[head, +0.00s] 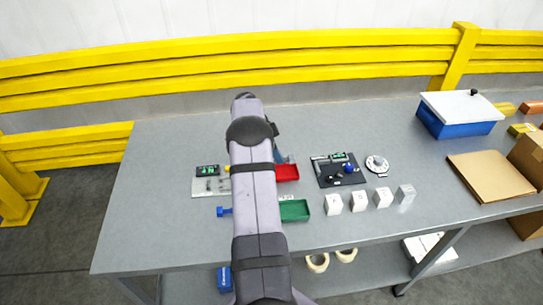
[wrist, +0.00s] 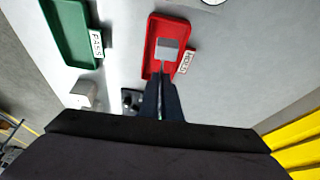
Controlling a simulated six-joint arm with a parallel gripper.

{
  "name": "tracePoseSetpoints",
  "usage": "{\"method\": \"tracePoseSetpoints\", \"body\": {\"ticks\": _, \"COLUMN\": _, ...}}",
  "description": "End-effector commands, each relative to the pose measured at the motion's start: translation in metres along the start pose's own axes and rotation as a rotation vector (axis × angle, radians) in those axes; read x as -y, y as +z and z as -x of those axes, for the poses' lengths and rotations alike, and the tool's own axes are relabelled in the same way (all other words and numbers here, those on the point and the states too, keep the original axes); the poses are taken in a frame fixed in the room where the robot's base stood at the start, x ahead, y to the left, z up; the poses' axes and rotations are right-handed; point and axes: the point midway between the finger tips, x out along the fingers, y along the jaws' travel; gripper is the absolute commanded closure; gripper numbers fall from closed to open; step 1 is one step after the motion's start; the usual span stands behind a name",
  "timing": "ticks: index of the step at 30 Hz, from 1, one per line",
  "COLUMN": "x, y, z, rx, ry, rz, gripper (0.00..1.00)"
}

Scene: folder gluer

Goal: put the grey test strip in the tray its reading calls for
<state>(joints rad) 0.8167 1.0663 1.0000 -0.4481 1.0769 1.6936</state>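The grey test strip (wrist: 167,48) shows in the wrist view as a small grey piece at my fingertips, over the red tray (wrist: 183,27). My gripper (wrist: 163,78) is shut on its narrow end, with the fingers close together. I cannot tell whether the strip touches the tray floor. The red tray, labelled HOLD, also shows in the head view (head: 287,173), partly behind my arm. The green tray (wrist: 70,30), labelled PASS, lies to the left in the wrist view; it also shows in the head view (head: 295,210). My arm hides the strip in the head view.
A small device with a green display (head: 207,170) stands left of my arm; its reading is too small to make out. A dark board (head: 338,170), a white dial (head: 377,165) and several white blocks (head: 358,202) lie to the right. A blue box (head: 460,115) stands farther right.

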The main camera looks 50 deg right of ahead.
Motion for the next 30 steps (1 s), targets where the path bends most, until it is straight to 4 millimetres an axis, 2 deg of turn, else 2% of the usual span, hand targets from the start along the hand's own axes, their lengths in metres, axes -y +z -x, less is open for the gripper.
{"method": "tracePoseSetpoints", "body": {"ticks": 17, "x": 0.0, "y": -0.001, "z": -0.007, "rx": 0.001, "ry": 0.02, "rz": -0.045, "gripper": 1.0}}
{"method": "tracePoseSetpoints", "body": {"ticks": 30, "x": 0.0, "y": 0.011, "z": -0.034, "rx": 0.001, "ry": 0.019, "rz": -0.044, "gripper": 1.0}}
